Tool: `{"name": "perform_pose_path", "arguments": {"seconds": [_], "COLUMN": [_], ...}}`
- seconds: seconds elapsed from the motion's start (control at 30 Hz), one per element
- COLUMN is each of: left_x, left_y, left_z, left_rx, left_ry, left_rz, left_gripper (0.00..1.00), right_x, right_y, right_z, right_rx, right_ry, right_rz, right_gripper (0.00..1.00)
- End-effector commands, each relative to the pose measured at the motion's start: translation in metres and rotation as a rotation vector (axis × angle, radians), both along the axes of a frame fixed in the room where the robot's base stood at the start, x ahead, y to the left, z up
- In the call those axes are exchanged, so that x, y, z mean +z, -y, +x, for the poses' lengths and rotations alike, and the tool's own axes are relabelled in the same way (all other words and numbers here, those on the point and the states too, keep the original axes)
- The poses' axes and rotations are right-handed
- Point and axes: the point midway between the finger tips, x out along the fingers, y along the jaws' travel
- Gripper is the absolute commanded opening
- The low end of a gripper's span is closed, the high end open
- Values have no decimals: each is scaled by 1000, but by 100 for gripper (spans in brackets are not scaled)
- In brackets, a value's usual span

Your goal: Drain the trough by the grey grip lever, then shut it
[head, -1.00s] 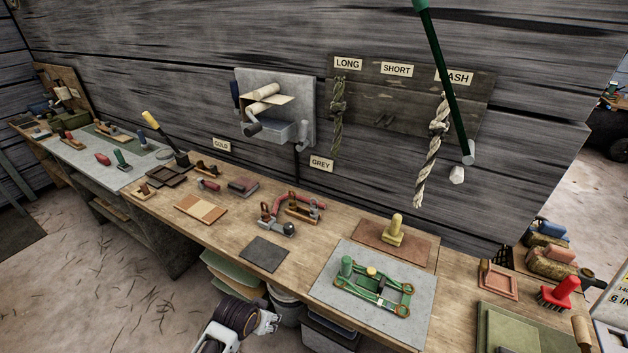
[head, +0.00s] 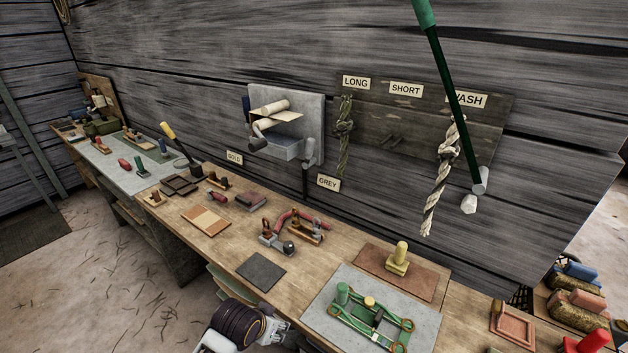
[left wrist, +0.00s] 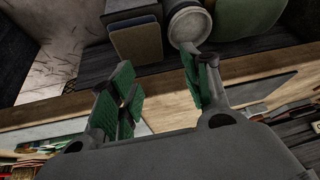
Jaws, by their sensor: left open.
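A grey trough (head: 284,148) hangs on a pale panel (head: 314,112) on the plank wall, with rollers and a tan sheet above it. A lever with a grey grip (head: 309,150) stands at the trough's right side, above the GREY label (head: 328,183). I cannot tell whether the trough holds liquid. My left gripper (head: 284,338) is low in front of the bench's front edge, well away from the lever. In the left wrist view its green-padded fingers (left wrist: 160,85) are apart with nothing between them. My right gripper is out of view.
The bench (head: 225,255) carries several tools, a grey mat (head: 428,325) with a green frame, and a yellow-handled rod (head: 168,131). A knotted rope (head: 436,190) and a green-handled rod (head: 455,90) are in front of the wall at right.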

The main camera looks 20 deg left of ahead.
Motion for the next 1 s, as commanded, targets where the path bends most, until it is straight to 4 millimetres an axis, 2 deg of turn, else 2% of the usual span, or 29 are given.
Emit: {"name": "perform_pose_path", "arguments": {"seconds": [0.17,0.47,0.67,0.87,1.0], "left_x": [6,14,18,26,36], "left_y": [0,0,0,-1,-1], "left_z": [-1,11,23,42,63], "left_rx": [-1,-5,-10,-17,-25], "left_ry": [5,40,70,122,178], "left_rz": [0,0,-2,-5,-5], "left_gripper": [48,48,48,48,48], "right_x": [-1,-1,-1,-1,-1], "right_y": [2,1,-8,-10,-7], "right_z": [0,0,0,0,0], "right_rx": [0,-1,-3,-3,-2], "right_ry": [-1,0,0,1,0], "right_rz": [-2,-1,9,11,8], "right_gripper": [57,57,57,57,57]}}
